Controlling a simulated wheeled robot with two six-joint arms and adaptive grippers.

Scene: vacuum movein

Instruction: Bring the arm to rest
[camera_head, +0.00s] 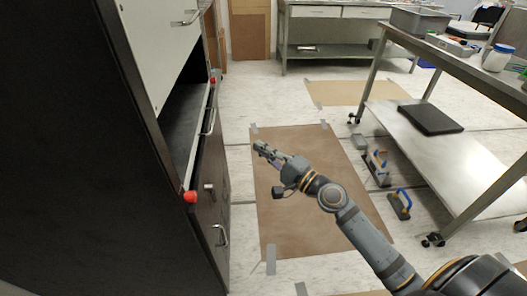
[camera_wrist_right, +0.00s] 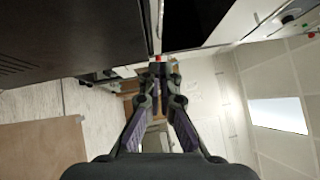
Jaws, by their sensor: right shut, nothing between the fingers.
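My right arm reaches in from the lower right of the head view, stretched out above a brown floor sheet. My right gripper (camera_head: 262,147) is at its far end, shut and empty, pointing left toward the dark cabinet (camera_head: 75,150). In the right wrist view the two fingers of my right gripper (camera_wrist_right: 159,68) come together in the middle with nothing between them. A red piece of the cabinet (camera_wrist_right: 157,58) shows just beyond the fingertips there. My left gripper does not show.
The cabinet has an open slot and red-tipped corners (camera_head: 190,197) left of the gripper. A metal cart (camera_head: 455,160) stands at right. Blue-handled tools (camera_head: 400,203) stand on the floor beside it. A brown sheet (camera_head: 290,225) lies between. A workbench (camera_head: 335,48) is at the back.

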